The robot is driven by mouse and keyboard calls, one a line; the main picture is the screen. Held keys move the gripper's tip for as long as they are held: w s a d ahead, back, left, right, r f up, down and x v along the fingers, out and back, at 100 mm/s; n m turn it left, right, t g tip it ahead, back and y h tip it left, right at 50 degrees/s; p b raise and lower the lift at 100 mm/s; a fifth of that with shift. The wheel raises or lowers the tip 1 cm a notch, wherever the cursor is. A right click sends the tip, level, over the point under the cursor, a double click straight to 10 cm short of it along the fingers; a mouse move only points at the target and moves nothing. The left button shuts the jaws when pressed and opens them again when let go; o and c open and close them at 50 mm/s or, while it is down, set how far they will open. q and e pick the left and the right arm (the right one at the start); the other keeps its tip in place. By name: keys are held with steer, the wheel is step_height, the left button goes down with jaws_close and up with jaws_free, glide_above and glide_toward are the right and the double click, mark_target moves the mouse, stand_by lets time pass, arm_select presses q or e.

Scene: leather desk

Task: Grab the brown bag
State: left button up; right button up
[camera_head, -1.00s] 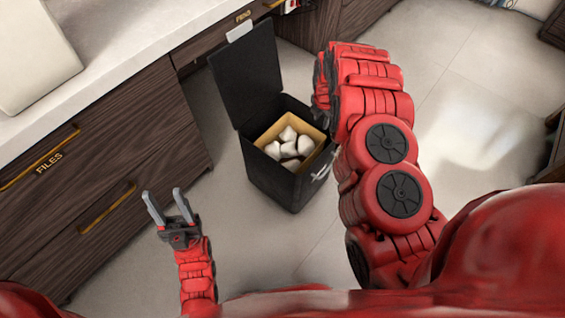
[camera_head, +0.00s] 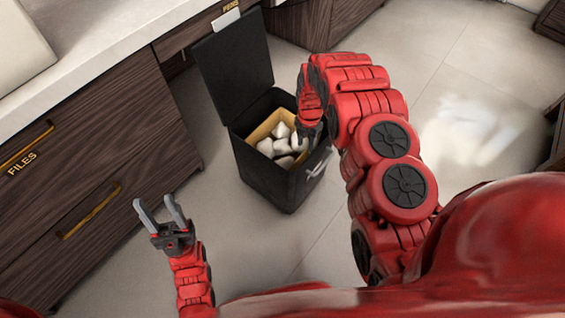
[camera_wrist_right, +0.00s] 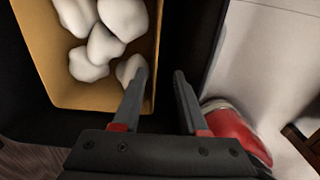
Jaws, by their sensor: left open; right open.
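The brown bag (camera_head: 264,128) is open-topped and sits inside a black bin, with several white crumpled pieces in it. It also shows in the right wrist view (camera_wrist_right: 92,99). My right gripper (camera_head: 307,140) is over the bin's right side, partly hidden by its own wrist. In the right wrist view its open fingers (camera_wrist_right: 160,75) lie either side of the bag's right rim in the picture, the left one over the bag's inside. I cannot tell how deep they reach. My left gripper (camera_head: 153,202) is open and empty, left of the bin.
The black bin (camera_head: 273,179) stands on the tiled floor with its lid (camera_head: 235,70) raised at the back. A dark wooden desk with drawers (camera_head: 105,165) is on the left. The floor to the right (camera_head: 480,75) is clear.

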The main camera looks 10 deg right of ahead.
mark_target(304, 154)
steer(key=f+b, duration=0.1)
steer(key=f, duration=0.1)
steer(key=f+b, duration=0.1)
steer(key=f, duration=0.2)
steer(key=w+f+b, duration=0.1)
steer(key=f, duration=0.1)
steer(key=shift+f, duration=0.4)
steer(key=shift+r, duration=0.1)
jaws_close()
steer(key=shift+s, duration=0.1)
stand_by(0.9)
